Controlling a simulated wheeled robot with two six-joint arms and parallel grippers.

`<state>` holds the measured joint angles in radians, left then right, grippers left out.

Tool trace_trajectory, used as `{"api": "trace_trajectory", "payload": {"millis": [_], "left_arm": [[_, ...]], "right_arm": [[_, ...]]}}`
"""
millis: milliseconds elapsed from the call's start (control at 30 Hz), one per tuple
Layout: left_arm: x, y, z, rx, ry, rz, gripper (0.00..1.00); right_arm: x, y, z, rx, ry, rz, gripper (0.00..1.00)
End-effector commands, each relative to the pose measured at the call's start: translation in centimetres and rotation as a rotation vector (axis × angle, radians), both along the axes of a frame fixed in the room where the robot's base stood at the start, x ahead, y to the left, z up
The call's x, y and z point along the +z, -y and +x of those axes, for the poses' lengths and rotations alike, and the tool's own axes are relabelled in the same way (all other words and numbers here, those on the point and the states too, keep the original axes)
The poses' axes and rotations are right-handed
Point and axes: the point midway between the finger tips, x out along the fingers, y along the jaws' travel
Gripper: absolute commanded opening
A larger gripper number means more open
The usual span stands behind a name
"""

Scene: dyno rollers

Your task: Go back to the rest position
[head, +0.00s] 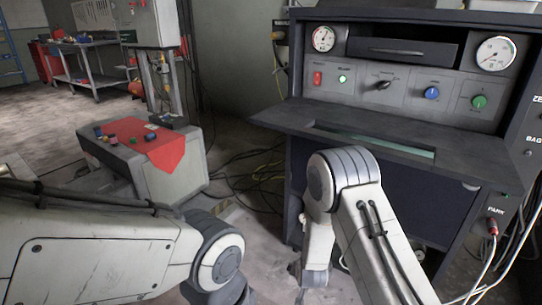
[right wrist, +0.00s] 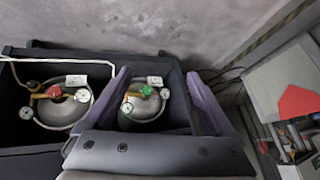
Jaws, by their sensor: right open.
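My right gripper (right wrist: 157,74) shows in the right wrist view with its two fingers spread wide and nothing between them. Beyond the fingers is a dark open box holding two gas cylinders; one with a green knob (right wrist: 146,91) appears between the fingers, and one with a yellow fitting (right wrist: 62,108) is to the left. Whether the fingers touch the box cannot be told. In the head view my right arm bends in front of the console, its gripper out of sight. My left arm reaches in from the left and its end drops below the frame.
A dark console (head: 400,120) with gauges, a red switch (head: 318,78) and knobs stands at the right, its shelf (head: 285,121) jutting out. A grey block with a red cloth (head: 168,153) stands at the left. Cables (head: 262,165) lie on the floor between them.

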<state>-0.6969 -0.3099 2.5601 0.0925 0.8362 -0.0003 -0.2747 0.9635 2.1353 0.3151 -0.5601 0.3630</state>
Motion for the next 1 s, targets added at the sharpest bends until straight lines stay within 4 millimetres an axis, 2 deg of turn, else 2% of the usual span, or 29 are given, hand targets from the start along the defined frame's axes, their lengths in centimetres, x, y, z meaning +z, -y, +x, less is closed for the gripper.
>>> {"api": "trace_trajectory", "payload": {"millis": [33,167,267,400,500,700,967,1000], "left_arm": [[0.0,0.0,0.0,0.0,0.0,0.0,0.5],[0.0,0.0,0.0,0.0,0.0,0.0,0.5],[0.0,0.0,0.0,0.0,0.0,0.0,0.5],[0.0,0.0,0.0,0.0,0.0,0.0,0.5],[0.0,0.0,0.0,0.0,0.0,0.0,0.5],[0.0,0.0,0.0,0.0,0.0,0.0,0.5],[0.0,0.0,0.0,0.0,0.0,0.0,0.5],[1.5,0.0,0.0,0.0,-0.001,0.001,0.5]], "right_arm": [[2.3,-1.7,-0.3,0.052,-0.016,0.007,0.89],[7.8,-5.6,-3.5,0.217,-0.105,0.006,0.89],[11.8,-7.7,-7.0,0.351,-0.172,-0.006,0.89],[16.9,-9.4,-13.0,0.54,-0.264,-0.036,0.89],[20.0,-9.4,-17.6,0.67,-0.325,-0.072,0.89],[23.7,-7.8,-24.8,0.865,-0.416,-0.142,0.89],[26.3,-4.8,-31.4,1.039,-0.498,-0.224,0.89],[27.8,-4.7,-31.5,1.041,-0.505,-0.226,0.89]]}}
